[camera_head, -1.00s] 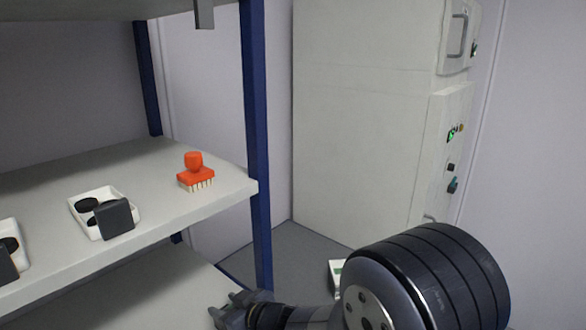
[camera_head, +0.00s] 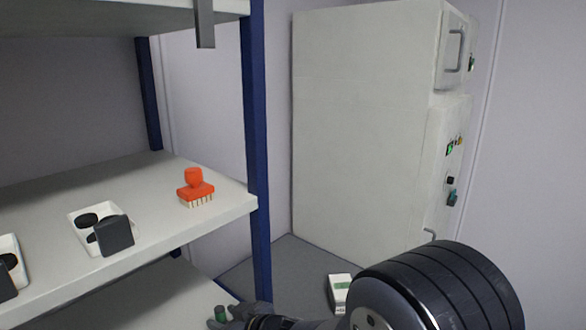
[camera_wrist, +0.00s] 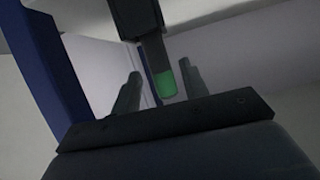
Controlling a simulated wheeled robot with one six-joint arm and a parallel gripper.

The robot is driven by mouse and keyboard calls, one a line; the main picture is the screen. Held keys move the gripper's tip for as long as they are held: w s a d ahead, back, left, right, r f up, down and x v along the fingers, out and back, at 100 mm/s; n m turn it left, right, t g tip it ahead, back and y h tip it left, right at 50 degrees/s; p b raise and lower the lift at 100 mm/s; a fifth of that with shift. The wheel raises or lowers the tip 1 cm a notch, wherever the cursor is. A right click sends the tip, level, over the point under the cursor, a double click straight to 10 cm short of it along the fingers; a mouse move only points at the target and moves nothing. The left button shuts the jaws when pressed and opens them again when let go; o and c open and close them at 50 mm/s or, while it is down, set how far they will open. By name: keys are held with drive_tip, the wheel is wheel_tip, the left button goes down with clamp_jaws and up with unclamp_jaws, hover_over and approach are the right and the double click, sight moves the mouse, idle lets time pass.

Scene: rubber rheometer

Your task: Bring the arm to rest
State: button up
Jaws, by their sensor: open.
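My gripper (camera_head: 228,316) is at the bottom edge of the head view, low by the shelf's blue front post, and partly cut off by the frame. In the wrist view its two grey fingers (camera_wrist: 160,70) stand apart, so it is open. A dark bar with a green end (camera_wrist: 165,83) shows between the fingers there; I cannot tell whether it touches them. A small green patch (camera_head: 220,313) also shows at the gripper in the head view. My arm's large dark joint fills the lower right.
The shelf (camera_head: 150,240) with blue posts (camera_head: 257,150) stands left. It holds an orange stamp-like brush (camera_head: 195,188) and white trays (camera_head: 75,218) with black discs. A pale cabinet (camera_head: 365,120) stands behind. A white box (camera_head: 340,290) lies on the floor, beside my arm.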

drive_tip(key=d+f+v, duration=0.1)
drive_tip(key=v, duration=0.9)
drive_tip(key=x, duration=1)
drive_tip(key=shift+a+f, duration=0.1)
drive_tip(key=shift+a, duration=0.4)
wheel_tip(320, 180, up, 4)
drive_tip(key=shift+p, duration=0.35)
drive_tip(key=s+d, duration=1.1)
drive_tip(key=d, duration=0.3)
drive_tip(key=w+a, duration=0.3)
drive_tip(key=a, duration=0.1)
drive_tip(key=w+a, duration=0.4)
drive_tip(key=a, duration=0.1)
drive_tip(key=w+a, duration=0.3)
drive_tip(key=a, duration=0.1)
drive_tip(key=shift+w+a+f, duration=0.2)
drive_tip(key=shift+w+f, duration=0.05)
drive_tip(key=shift+w+a+f+b, duration=0.15)
drive_tip(key=shift+a+f+b, duration=0.1)
drive_tip(key=shift+f, duration=0.2)
drive_tip(key=shift+w+a+f+b, duration=0.1)
drive_tip(key=shift+w+f+b, duration=0.1)
drive_tip(key=shift+f, duration=0.25)
drive_tip(key=shift+s+f, duration=0.1)
drive_tip(key=shift+f, duration=0.5)
drive_tip(key=shift+d, duration=0.1)
